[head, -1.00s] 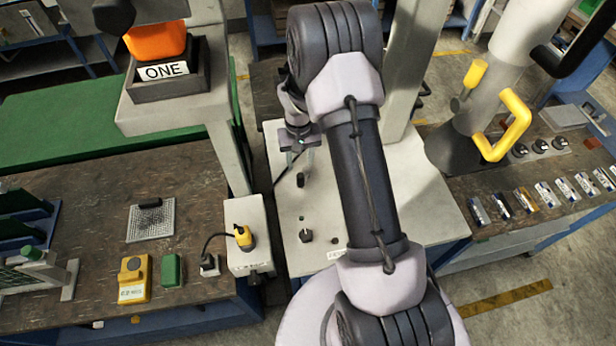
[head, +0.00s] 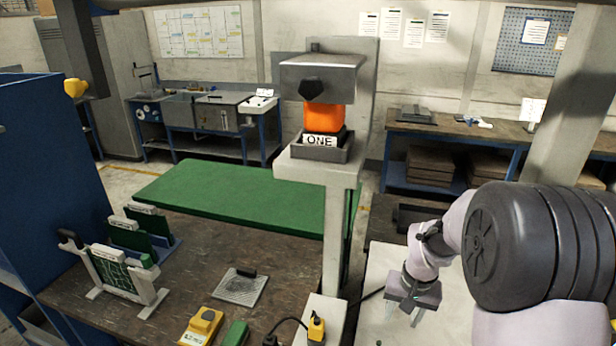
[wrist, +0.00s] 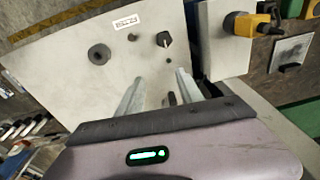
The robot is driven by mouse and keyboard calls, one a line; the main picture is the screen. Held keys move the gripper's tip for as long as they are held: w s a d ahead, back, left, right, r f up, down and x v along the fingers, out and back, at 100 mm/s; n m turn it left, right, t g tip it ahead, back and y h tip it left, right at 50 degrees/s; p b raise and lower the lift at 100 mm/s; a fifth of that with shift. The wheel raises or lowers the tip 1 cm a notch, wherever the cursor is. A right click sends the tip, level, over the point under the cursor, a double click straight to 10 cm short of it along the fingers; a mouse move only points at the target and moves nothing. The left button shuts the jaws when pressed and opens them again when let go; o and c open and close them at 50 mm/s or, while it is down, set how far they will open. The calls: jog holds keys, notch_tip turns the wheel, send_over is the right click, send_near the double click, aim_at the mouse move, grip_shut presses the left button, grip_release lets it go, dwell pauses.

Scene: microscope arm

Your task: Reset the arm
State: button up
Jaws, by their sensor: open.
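My gripper (head: 405,314) is open and empty at the lower right of the head view, pointing down over a pale table-like panel (head: 385,262). In the wrist view both fingers of my gripper (wrist: 158,80) are apart above the same panel (wrist: 60,75). The panel carries a round black knob (wrist: 99,54), a black pointer knob (wrist: 164,39) near a small printed label (wrist: 126,22), and a small dark knob (wrist: 172,98) seen between the fingers. The fingers hide part of the panel, and I cannot tell their height above it.
A wooden bench (head: 200,235) at left carries a mesh plate (head: 238,289), a yellow box (head: 201,326) and racked green boards (head: 115,270). A green surface (head: 240,195) lies behind.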

jog(key=s+a+f+t+b, duration=0.1)
jog(key=s+a+b, duration=0.3)
jog(key=s+b, duration=0.3)
jog(key=s+a+t+y+b, duration=0.1)
jog(key=s+a+t+b, duration=0.1)
jog(key=s+b, duration=0.5)
jog(key=s+a+f+t+y+b, duration=0.1)
jog(key=s+a+b, duration=0.4)
jog(key=s, duration=0.5)
jog(key=shift+a+f+m+t+b, duration=0.3)
jog(key=shift+a+m+b, duration=0.1)
jog(key=shift+b, duration=0.5)
